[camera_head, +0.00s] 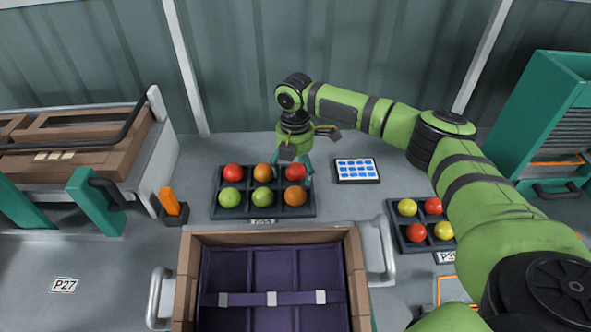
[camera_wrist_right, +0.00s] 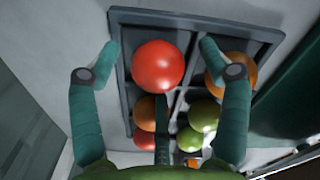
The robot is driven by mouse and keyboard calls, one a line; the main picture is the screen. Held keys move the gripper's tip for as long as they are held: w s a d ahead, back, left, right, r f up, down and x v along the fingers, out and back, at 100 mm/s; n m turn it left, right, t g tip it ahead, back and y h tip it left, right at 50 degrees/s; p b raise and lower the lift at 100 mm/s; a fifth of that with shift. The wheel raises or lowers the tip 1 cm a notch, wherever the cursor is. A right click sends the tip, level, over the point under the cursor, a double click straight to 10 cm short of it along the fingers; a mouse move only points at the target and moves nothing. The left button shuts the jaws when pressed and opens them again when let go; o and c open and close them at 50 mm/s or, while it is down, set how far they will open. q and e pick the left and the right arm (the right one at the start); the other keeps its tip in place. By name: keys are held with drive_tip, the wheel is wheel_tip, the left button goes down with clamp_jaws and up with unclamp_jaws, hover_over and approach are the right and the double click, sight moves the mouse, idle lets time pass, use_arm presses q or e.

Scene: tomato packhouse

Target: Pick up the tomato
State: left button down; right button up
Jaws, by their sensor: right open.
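The tomato tray (camera_head: 265,213) is dark, with several compartments, and holds red, orange and green tomatoes. A red tomato (camera_head: 295,172) sits in its back right compartment. My right gripper (camera_head: 296,168) points down over that corner, its fingers around the red tomato's place. An orange tomato (camera_wrist_right: 216,75) lies partly behind the right-hand finger. My left gripper is out of view.
A wooden crate (camera_head: 183,270) with a purple divided insert stands in front of the tray. A second tray (camera_head: 395,227) with red and yellow tomatoes lies to the right. A white-and-blue panel (camera_head: 357,170) and an orange-topped block (camera_head: 172,207) flank the first tray.

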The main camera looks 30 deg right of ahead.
drive_tip(key=shift+f, duration=0.1)
drive_tip(key=shift+w, duration=0.1)
drive_tip(key=c, duration=0.9)
